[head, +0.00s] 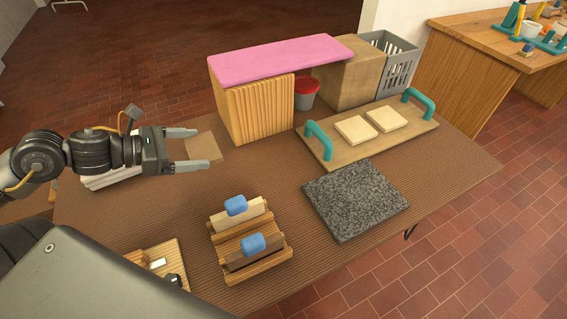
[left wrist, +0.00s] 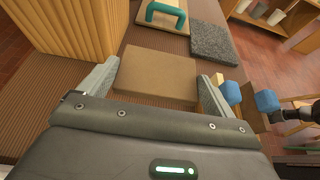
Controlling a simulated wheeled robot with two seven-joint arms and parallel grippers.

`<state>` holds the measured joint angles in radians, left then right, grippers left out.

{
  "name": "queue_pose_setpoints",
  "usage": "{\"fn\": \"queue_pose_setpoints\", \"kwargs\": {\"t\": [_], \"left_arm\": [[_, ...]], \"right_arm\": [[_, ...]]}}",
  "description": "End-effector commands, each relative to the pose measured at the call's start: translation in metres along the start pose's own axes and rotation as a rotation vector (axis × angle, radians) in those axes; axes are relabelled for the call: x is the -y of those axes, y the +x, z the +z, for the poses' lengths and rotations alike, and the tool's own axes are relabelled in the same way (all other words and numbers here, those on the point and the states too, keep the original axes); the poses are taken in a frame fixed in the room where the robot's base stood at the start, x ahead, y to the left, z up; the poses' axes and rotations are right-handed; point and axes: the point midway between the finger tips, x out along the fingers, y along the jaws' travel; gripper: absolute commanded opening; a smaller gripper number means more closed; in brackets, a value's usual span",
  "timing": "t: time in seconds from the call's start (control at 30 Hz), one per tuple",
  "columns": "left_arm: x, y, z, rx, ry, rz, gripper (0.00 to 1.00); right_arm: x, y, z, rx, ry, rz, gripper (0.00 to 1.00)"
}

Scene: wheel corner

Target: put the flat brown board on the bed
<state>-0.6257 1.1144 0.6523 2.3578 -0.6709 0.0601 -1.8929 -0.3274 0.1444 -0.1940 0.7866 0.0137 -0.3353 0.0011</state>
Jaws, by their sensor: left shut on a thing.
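My left gripper (head: 190,151) is shut on the flat brown board (head: 204,148), which lies level between its two fingers. The board also shows in the left wrist view (left wrist: 155,90), with a finger at each side edge. It is at the left part of the table, left of a ribbed wooden block; I cannot tell its exact height. Nothing in view is plainly marked as the bed. A speckled grey slab (head: 355,199) lies bare on the table at the right, and a pink slab (head: 280,59) lies across the ribbed block.
The ribbed block (head: 258,108) stands just right of the board. A handled tray (head: 325,155) holds two pale tiles. The table (head: 180,205) is clear before the gripper.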

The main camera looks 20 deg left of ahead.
Motion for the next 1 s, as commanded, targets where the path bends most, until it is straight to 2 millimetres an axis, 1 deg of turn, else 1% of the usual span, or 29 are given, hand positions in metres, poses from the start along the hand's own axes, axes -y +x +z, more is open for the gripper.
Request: {"fn": "queue_pose_setpoints", "kwargs": {"t": [0.07,0.17,0.47,0.67,0.8,0.9,1.0], "left_arm": [[0.000,0.000,0.001,0.000,0.000,-0.001,0.69],[-0.001,0.006,0.001,0.000,0.002,-0.003,0.69],[-0.008,0.050,0.000,0.002,0.004,0.001,0.69],[-0.012,0.075,0.002,0.006,0.002,0.001,0.69],[-0.015,0.099,0.002,0.007,-0.001,0.000,0.69],[-0.017,0.122,-0.013,0.006,-0.007,-0.001,0.69],[-0.019,0.140,-0.024,0.003,-0.005,0.000,0.69]], "right_arm": [[0.000,-0.001,0.000,0.001,0.000,0.000,0.36],[0.001,-0.001,-0.003,-0.002,0.001,-0.001,0.36],[0.007,-0.003,-0.026,-0.015,0.006,-0.009,0.36],[0.005,-0.004,-0.020,-0.010,0.005,-0.007,0.36],[0.001,-0.003,-0.003,0.002,0.001,-0.001,0.36],[-0.002,-0.002,0.006,0.005,-0.002,0.002,0.36],[-0.003,-0.002,0.012,0.007,-0.003,0.004,0.36]]}}
